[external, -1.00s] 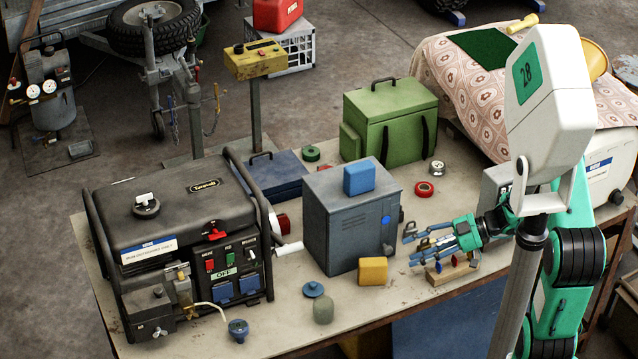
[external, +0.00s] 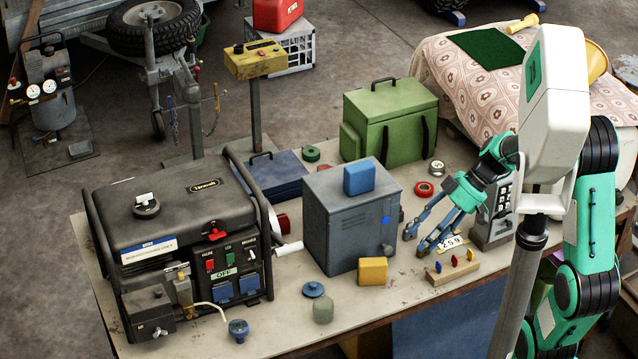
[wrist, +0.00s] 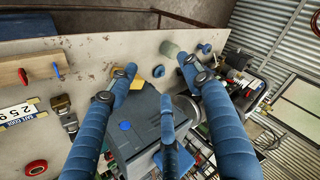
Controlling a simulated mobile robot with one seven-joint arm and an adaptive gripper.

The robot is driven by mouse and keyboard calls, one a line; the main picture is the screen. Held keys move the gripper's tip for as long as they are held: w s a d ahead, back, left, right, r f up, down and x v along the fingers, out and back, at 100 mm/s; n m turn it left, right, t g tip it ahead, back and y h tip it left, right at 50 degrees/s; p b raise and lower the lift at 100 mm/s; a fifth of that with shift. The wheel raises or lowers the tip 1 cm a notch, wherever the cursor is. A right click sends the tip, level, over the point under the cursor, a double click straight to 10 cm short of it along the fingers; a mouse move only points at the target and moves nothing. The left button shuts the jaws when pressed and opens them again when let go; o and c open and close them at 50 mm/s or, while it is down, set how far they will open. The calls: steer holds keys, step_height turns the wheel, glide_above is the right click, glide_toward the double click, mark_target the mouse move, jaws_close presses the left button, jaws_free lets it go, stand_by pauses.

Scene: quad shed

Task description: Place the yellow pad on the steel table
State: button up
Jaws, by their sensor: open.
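The yellow pad (external: 373,271) stands on the pale worn tabletop (external: 400,317), close against the front of the grey cabinet (external: 345,225). I take this tabletop for the steel table. In the wrist view only a small part of the yellow pad (wrist: 137,84) shows beside the left finger. My gripper (external: 420,238) is open and empty, its blue fingers angled down and left, right of the cabinet. In the wrist view its fingers (wrist: 160,76) spread apart over the cabinet and tabletop. The pad is not between the fingertips in the external view.
A blue block (external: 359,180) lies on the cabinet. A wooden strip with coloured pegs (external: 453,267) and a number plate (external: 452,242) lie right of the pad. A grey-green cylinder (external: 323,309) and blue knob (external: 313,289) stand left. The generator (external: 185,240) fills the left side.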

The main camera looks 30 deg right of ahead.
steer(key=s+d+r+m+t+h, duration=0.2)
steer(key=s+r+m+h, duration=0.2)
steer(key=s+r, duration=0.4)
steer(key=s+d+r+m+t+h, duration=0.2)
steer(key=s+d+r+m+h, duration=0.1)
steer(key=s+r, duration=0.5)
steer(key=m+h, duration=0.1)
steer(key=m, duration=0.1)
steer(key=shift+s+d+m+t, duration=0.15)
steer(key=shift+d+m+t, duration=0.15)
steer(key=shift+m, duration=0.1)
